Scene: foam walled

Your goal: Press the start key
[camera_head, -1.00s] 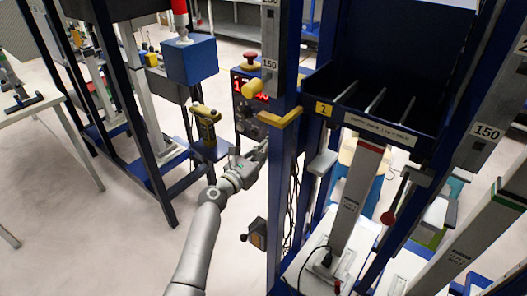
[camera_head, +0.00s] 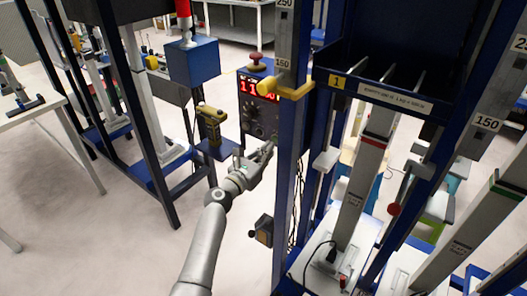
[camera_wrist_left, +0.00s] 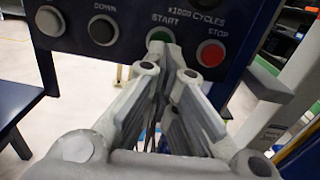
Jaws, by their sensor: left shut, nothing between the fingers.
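The control panel (camera_head: 260,104) is a dark blue box with a red digit display, fixed beside a blue post. In the left wrist view its lower row shows a green START key (camera_wrist_left: 160,36), a red STOP key (camera_wrist_left: 211,54) and a dark DOWN key (camera_wrist_left: 102,31). My left gripper (camera_head: 268,149) is shut and empty at the panel's lower edge. In the left wrist view its fingertips (camera_wrist_left: 166,50) are right in front of the START key and hide its lower part. I cannot tell whether they touch it. My right gripper is not in view.
A blue post (camera_head: 289,170) with a yellow bracket (camera_head: 295,91) stands right of the panel. A yellow device (camera_head: 210,117) stands on a small blue shelf left of it. A red mushroom knob (camera_head: 256,58) tops the panel. Open floor (camera_head: 120,240) lies at the lower left.

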